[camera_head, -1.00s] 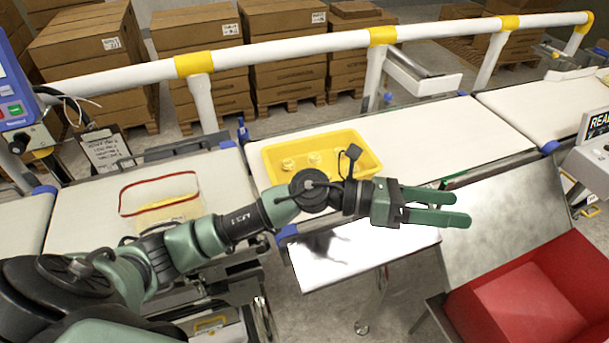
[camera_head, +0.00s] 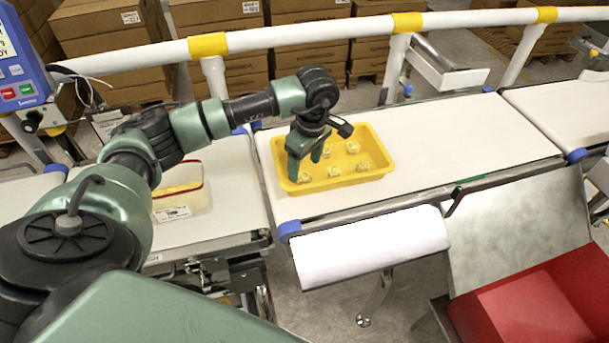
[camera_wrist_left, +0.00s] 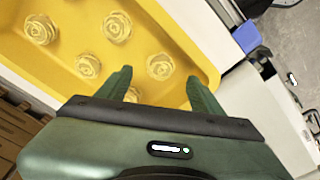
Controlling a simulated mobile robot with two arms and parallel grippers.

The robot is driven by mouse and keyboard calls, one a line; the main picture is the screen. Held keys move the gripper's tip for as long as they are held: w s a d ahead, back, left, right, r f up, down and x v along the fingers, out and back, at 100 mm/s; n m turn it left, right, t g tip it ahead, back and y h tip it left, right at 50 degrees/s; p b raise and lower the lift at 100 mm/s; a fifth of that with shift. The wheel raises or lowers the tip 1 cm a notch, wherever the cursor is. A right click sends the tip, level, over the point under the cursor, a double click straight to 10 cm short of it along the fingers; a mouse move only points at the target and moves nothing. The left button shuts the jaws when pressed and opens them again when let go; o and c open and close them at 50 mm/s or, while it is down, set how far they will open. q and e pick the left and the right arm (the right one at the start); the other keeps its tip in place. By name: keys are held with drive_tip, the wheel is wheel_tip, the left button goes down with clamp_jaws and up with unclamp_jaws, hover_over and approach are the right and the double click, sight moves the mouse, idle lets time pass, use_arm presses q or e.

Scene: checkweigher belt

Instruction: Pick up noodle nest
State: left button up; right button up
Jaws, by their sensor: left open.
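Several pale noodle nests lie apart in a yellow tray (camera_head: 376,175) on the white belt; one nest (camera_head: 362,166) sits near the tray's right side and another (camera_head: 303,178) near its front left. My left gripper (camera_head: 304,168) points down over the tray's left part, open and empty. In the left wrist view its two green fingers (camera_wrist_left: 160,88) reach over the tray (camera_wrist_left: 205,50). A nest (camera_wrist_left: 160,67) lies just beyond and between the fingertips. One nest is partly hidden below the gripper body. My right gripper is not in view.
A clear container with a red rim (camera_head: 182,198) stands on the left belt section. A white plate (camera_head: 370,245) lies in front of the belt, and a red bin (camera_head: 530,300) is at the right. A white rail (camera_head: 300,38) runs behind.

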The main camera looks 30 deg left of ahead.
sight(305, 175)
use_arm(q)
drive_tip(key=shift+f+p, duration=0.5)
drive_tip(key=shift+f, duration=1.5)
drive_tip(key=c, duration=1.4)
drive_tip(key=shift+r, duration=0.1)
